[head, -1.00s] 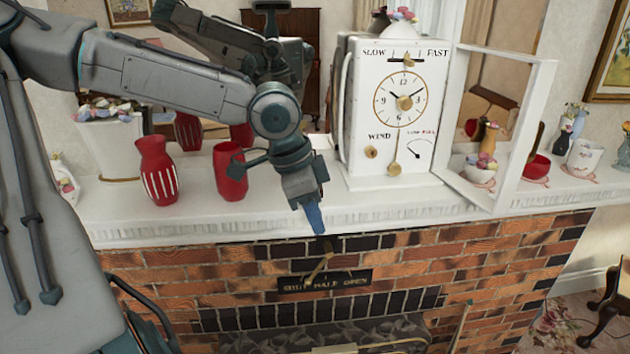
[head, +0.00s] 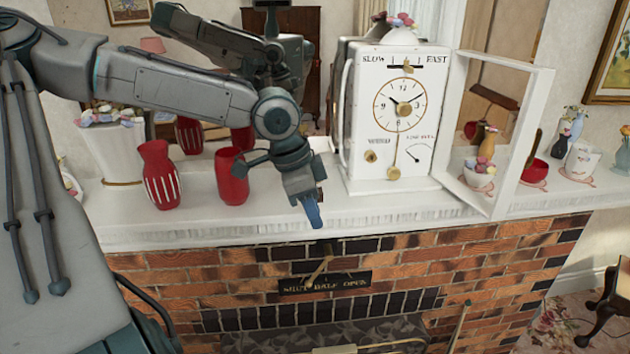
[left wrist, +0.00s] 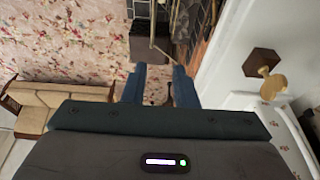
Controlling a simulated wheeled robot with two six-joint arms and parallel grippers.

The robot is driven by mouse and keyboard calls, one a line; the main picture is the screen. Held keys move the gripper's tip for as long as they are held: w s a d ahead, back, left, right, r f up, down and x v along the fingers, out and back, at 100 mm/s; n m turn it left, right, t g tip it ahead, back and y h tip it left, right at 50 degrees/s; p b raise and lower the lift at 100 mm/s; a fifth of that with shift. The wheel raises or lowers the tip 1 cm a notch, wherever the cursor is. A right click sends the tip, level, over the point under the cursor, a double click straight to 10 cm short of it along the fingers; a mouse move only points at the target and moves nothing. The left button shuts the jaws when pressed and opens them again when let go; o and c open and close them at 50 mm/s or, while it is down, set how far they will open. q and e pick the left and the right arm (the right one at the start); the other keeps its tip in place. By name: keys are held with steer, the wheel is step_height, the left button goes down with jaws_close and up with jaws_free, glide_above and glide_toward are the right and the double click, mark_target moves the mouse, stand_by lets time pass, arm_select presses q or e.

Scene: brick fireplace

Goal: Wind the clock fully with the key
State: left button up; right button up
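The white clock (head: 350,170) stands on the mantel, its glazed door frame (head: 550,110) swung open to the right. My right gripper is not in view.
Red vases (head: 160,176) (head: 231,176) and a white planter (head: 112,158) stand on the mantel (head: 270,222) to the left. Small cups and vases (head: 582,155) stand to the right. Below is a brick fireplace with a lever plate (head: 325,284).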

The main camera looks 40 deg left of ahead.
arm_select(q)
steer(key=shift+w+a+p, duration=0.4)
steer(key=shift+w+a, duration=0.25)
steer(key=shift+a, duration=0.2)
steer(key=shift+w+a+p, duration=0.35)
steer(key=shift+w+a, duration=0.3)
steer(key=shift+a, duration=0.2)
steer(key=shift+w+a, duration=1.05)
steer(key=shift+a, duration=0.2)
steer(key=shift+a, duration=0.1)
steer(key=shift+w+a, duration=1.55)
steer(key=shift+a, duration=0.3)
steer(key=shift+w+a+r, duration=0.1)
steer(key=shift+w+a, duration=0.2)
steer(key=shift+a, duration=0.1)
steer(key=shift+w+a+r, duration=0.2)
steer(key=shift+w+a, duration=0.1)
